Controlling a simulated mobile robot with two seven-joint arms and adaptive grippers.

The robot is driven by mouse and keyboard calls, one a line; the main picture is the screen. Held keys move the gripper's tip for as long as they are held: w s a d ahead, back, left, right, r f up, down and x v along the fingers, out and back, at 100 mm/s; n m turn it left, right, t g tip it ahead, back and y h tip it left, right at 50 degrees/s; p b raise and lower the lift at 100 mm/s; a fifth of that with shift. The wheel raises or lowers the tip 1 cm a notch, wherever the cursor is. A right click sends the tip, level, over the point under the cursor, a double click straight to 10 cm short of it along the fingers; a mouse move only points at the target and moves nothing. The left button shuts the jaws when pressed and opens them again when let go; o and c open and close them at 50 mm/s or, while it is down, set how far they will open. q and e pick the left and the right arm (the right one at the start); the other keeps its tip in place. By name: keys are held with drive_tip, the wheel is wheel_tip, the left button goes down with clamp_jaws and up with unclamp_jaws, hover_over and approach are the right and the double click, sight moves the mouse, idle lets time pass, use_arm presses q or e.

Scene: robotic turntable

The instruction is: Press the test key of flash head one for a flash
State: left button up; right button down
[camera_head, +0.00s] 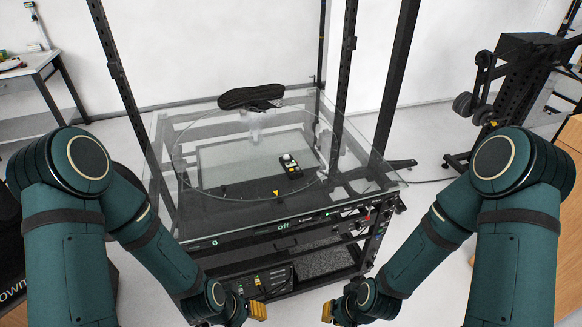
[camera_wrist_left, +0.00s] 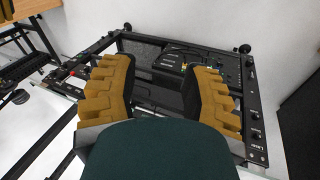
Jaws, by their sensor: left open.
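The robotic turntable (camera_head: 225,238) is a black frame with a clear round glass plate on top. A black unit with small coloured keys (camera_head: 262,283) sits on its lower shelf; it also shows in the left wrist view (camera_wrist_left: 172,57), beyond my fingers. I cannot tell which unit is flash head one, and its test key is too small to make out. My left gripper (camera_head: 257,310) is below and in front of the unit, apart from it. In the left wrist view, its tan fingers (camera_wrist_left: 160,92) are spread with nothing between them. My right gripper (camera_head: 327,312) shows only a yellow fingertip, low and right of centre.
A black sole-shaped thing (camera_head: 250,96) is at the back of the glass plate. A small black and yellow device (camera_head: 290,166) lies nearer the front right. Black uprights (camera_head: 343,85) rise around the turntable. A side table (camera_head: 38,72) stands far left, a black stand (camera_head: 512,85) at right.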

idle(0.3)
use_arm(q)
clamp_jaws()
idle(1.1)
